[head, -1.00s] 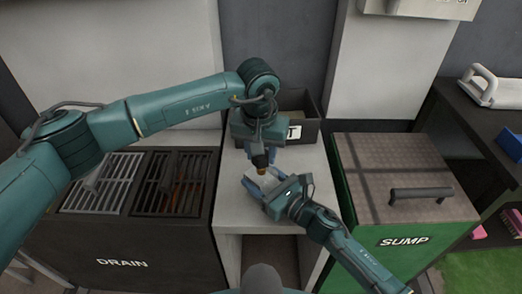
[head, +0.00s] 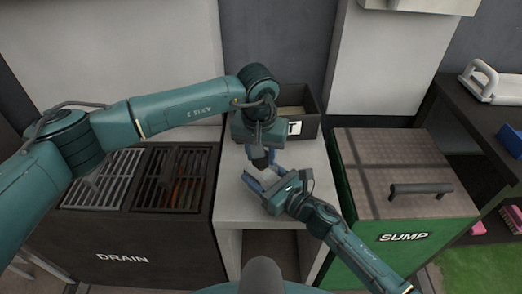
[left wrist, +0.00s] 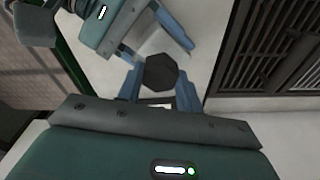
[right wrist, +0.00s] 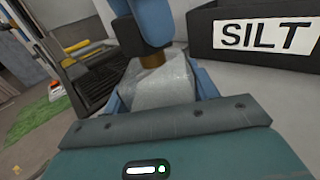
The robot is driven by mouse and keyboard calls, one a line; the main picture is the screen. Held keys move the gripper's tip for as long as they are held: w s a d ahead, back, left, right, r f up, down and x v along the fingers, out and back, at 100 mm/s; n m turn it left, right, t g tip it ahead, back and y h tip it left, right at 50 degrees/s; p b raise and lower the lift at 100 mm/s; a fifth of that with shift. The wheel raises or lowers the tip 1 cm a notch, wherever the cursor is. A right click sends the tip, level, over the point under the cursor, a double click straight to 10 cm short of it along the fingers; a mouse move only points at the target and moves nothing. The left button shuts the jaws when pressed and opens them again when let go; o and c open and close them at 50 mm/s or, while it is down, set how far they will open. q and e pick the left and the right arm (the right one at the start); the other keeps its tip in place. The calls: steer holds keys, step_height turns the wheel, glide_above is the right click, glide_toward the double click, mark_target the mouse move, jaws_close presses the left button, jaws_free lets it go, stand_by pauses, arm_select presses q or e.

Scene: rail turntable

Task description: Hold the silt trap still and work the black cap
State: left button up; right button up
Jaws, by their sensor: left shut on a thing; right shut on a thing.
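The silt trap is a pale, cloudy block (right wrist: 172,88) with a brown collar (right wrist: 156,60) on top, in the right wrist view. My right gripper (head: 262,183) is shut on its body, fingers on both sides, above the grey counter. The black cap (left wrist: 161,73) shows as a dark many-sided disc in the left wrist view, above the trap. My left gripper (left wrist: 160,92) comes from above and is shut on the cap. In the head view the cap (head: 261,161) sits between the two grippers, and the trap is mostly hidden.
A black bin (head: 308,132) labelled SILT stands behind on the counter (head: 232,205). The dark DRAIN unit with grates (head: 168,182) is at left. The green SUMP box (head: 405,165) with a handled lid is at right. A dark shelf (head: 455,125) stands beyond it.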

arm_select(q)
steer(key=shift+f, duration=0.5)
stand_by(0.3)
steer(key=o, duration=0.5)
steer(key=c, duration=0.5)
steer(key=shift+o, duration=0.2)
steer(key=m, duration=0.6)
steer(key=shift+h, duration=0.3)
steer(key=o, duration=1.1)
steer(key=shift+o, duration=0.4)
steer(key=shift+r, duration=2)
